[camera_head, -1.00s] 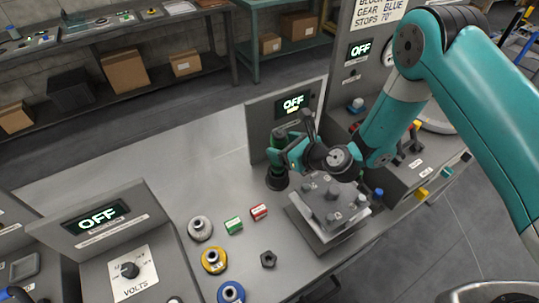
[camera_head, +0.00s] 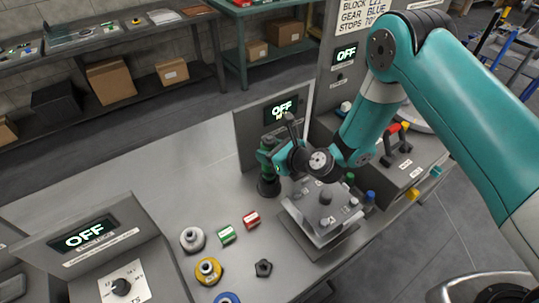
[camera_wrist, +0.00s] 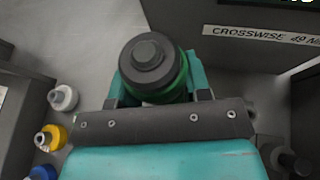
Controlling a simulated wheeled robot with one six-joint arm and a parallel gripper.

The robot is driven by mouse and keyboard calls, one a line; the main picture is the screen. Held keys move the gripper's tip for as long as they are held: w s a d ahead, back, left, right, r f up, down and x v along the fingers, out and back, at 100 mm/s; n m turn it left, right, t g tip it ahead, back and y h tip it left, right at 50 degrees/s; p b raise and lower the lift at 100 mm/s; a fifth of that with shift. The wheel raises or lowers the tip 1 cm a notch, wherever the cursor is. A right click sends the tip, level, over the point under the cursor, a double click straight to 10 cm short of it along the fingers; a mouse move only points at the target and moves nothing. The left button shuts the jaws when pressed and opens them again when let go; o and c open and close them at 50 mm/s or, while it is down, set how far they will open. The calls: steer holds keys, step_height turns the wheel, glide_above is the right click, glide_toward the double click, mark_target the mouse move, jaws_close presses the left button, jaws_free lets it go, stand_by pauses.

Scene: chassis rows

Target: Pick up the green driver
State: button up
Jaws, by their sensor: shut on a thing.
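The green driver (camera_head: 266,158) stands upright at the back of the bench, in front of an upright panel. Its lower end meets a dark round base (camera_head: 268,188); I cannot tell whether the two are apart. My gripper (camera_head: 273,160) reaches it from the right and is shut on its green body. In the wrist view the driver's dark round top (camera_wrist: 150,58) and green side (camera_wrist: 184,84) sit between the teal fingers (camera_wrist: 157,88). The fingers hide part of its body.
A grey block fixture (camera_head: 322,215) stands just right of the driver. Bare bench lies left of the driver.

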step_height(320, 180, up, 20)
steer(key=b, duration=0.1)
steer(key=shift+b, duration=0.35)
